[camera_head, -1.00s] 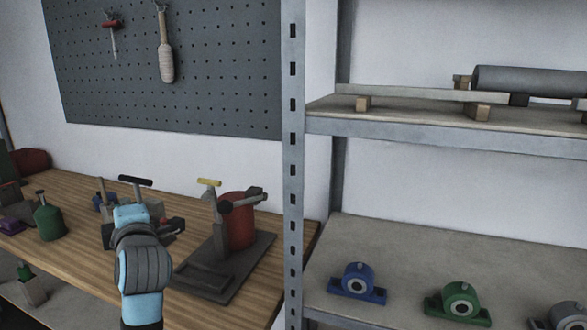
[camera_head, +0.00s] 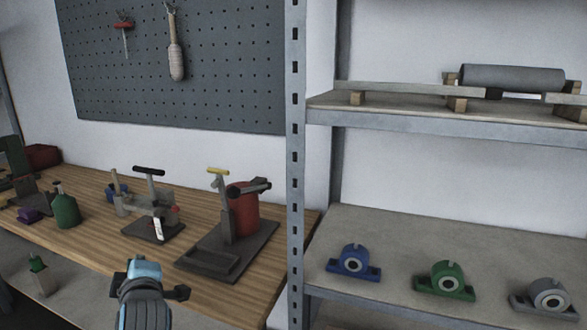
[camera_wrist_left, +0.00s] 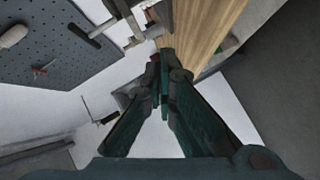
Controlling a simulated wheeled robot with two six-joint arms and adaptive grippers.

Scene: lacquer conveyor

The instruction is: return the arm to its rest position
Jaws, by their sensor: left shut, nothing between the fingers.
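My left arm shows at the bottom of the head view, its light blue and dark grey wrist in front of the workbench's front edge. My left gripper (camera_wrist_left: 160,90) shows in the left wrist view with its dark green fingers together and nothing between them. In the head view its fingers are hidden or too small to tell. My right gripper is in neither view.
The wooden bench (camera_head: 95,195) holds a clamp fixture (camera_head: 153,228), a red cylinder fixture (camera_head: 245,215) and a green bottle (camera_head: 65,208). A metal shelf post (camera_head: 295,150) stands right of it. The shelf holds blue (camera_head: 353,262), green (camera_head: 445,281) and grey (camera_head: 541,298) bearing blocks.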

